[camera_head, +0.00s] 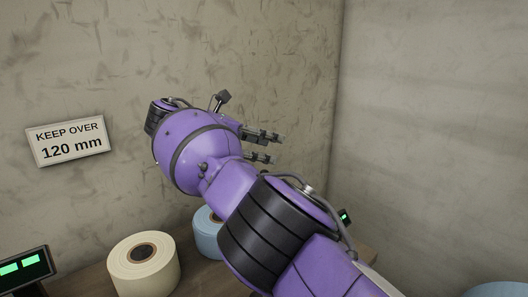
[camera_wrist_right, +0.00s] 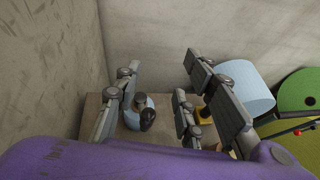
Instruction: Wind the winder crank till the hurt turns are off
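My right gripper (camera_head: 272,148) is raised in front of the back wall, with its two fingers apart and nothing between them. It also shows open in the right wrist view (camera_wrist_right: 160,75). A light blue roll (camera_wrist_right: 246,88) is beside the disc, partly behind a finger. My left gripper is not in view.
A cream roll (camera_head: 145,266) and a blue roll (camera_head: 207,232) stand below my arm. A display with green digits (camera_head: 25,268) is at lower left. The wall sign (camera_head: 67,141) reads "KEEP OVER 120 mm". The wrist view shows a dark knob (camera_wrist_right: 147,119) and a yellow thing (camera_wrist_right: 204,115).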

